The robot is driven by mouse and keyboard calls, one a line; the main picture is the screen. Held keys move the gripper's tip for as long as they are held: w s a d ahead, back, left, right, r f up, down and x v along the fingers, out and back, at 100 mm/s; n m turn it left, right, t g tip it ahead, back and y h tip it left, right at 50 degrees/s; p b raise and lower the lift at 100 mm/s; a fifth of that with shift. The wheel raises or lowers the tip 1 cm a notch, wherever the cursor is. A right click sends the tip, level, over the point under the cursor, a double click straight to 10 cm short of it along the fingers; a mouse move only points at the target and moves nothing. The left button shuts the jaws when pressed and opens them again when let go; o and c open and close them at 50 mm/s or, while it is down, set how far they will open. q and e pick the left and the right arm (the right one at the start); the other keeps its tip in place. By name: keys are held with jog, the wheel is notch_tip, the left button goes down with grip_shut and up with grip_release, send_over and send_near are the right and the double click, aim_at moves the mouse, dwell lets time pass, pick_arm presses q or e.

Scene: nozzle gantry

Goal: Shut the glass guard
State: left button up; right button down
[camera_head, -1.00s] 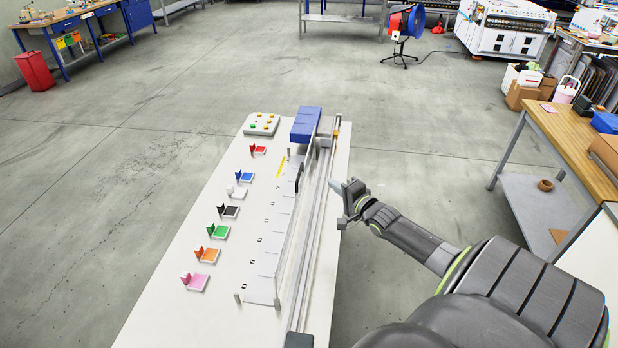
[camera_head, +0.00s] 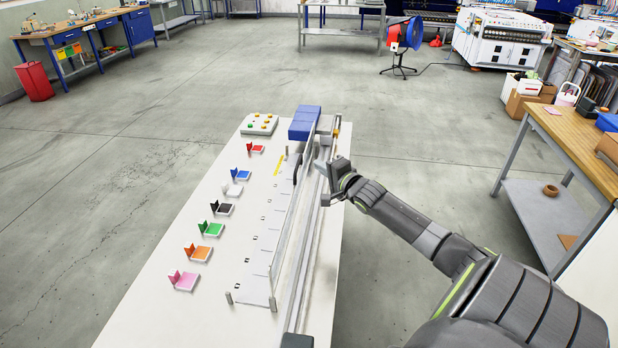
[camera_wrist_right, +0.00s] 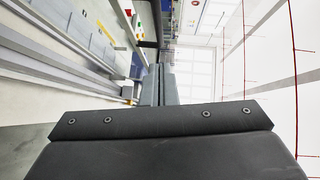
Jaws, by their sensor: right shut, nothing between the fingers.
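The glass guard (camera_head: 289,228) is a thin clear panel along the gantry on the white table, seen almost edge-on in the head view. It looks raised, standing steeply beside the rail; its exact tilt is hard to tell. A dark handle (camera_head: 297,170) shows near its far end. My right gripper (camera_head: 322,168) is shut and empty, with its fingertips over the rail on the guard's right side, close to the panel. I cannot tell whether they touch it. The shut fingers also show in the right wrist view (camera_wrist_right: 160,84). My left gripper is out of view.
The gantry rail (camera_head: 310,235) runs the table's length, with a blue block (camera_head: 304,122) at its far end. Left of the guard are several coloured holders (camera_head: 211,229) and a button box (camera_head: 259,124). A wooden workbench (camera_head: 575,135) stands at right.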

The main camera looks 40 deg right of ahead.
aim_at(298, 184)
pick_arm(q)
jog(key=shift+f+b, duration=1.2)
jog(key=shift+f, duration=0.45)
pick_arm(e)
jog(key=shift+w+a+f, duration=0.15)
jog(key=shift+w+a, duration=0.45)
jog(key=shift+w, duration=0.1)
jog(key=shift+w+a+f, duration=0.15)
jog(key=shift+w+a, duration=0.45)
jog(key=shift+w, duration=0.1)
jog(key=shift+w, duration=0.1)
